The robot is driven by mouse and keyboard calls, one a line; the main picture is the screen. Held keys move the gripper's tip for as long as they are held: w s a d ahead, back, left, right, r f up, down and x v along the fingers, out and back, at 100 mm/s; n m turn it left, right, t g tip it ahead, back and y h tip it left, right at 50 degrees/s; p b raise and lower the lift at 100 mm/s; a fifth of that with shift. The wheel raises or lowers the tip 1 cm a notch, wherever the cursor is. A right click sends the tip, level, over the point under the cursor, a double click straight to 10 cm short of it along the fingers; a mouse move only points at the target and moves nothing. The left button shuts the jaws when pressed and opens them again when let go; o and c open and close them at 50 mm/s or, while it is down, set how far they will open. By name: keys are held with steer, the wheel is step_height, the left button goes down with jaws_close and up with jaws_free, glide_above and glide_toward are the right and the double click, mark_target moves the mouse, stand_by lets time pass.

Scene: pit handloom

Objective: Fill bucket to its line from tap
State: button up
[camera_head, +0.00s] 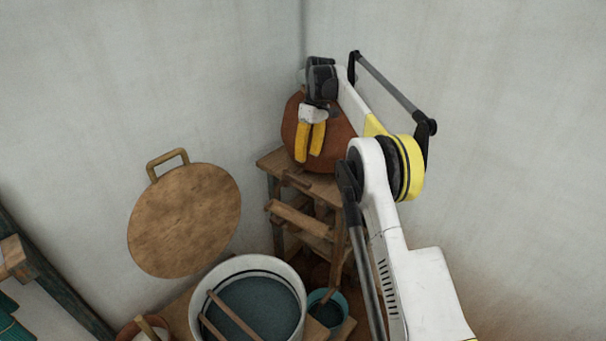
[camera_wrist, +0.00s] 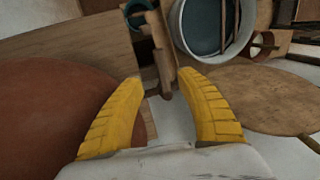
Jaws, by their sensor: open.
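A small teal bucket (camera_head: 315,298) stands low beside a wooden stand, right of a large pale tub. Part of it also shows at the top of the wrist view (camera_wrist: 128,22). Its line cannot be made out. A round red-brown clay vessel (camera_head: 343,138) sits on the stand (camera_head: 272,160); its surface fills the left of the wrist view (camera_wrist: 55,110). I cannot pick out a tap for certain. My gripper (camera_head: 309,155) points down in front of the vessel, yellow fingers apart. In the wrist view nothing is held between its fingertips (camera_wrist: 160,78).
The large pale tub (camera_head: 290,265) holds dark liquid, with wooden sticks across it. A round wooden board with a handle (camera_head: 184,220) leans by the left wall. A wooden bar (camera_head: 302,219) juts from the stand. White walls meet in a corner behind the stand.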

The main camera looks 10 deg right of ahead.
mark_target(304, 181)
steer(key=f+b, duration=0.1)
steer(key=f, duration=0.2)
steer(key=s+a+f+b, duration=0.1)
steer(key=f, duration=0.6)
steer(key=shift+s+a+b, duration=0.2)
steer(key=shift+a+b, duration=0.15)
steer(key=shift+b, duration=0.05)
steer(key=shift+r, duration=0.1)
jaws_close()
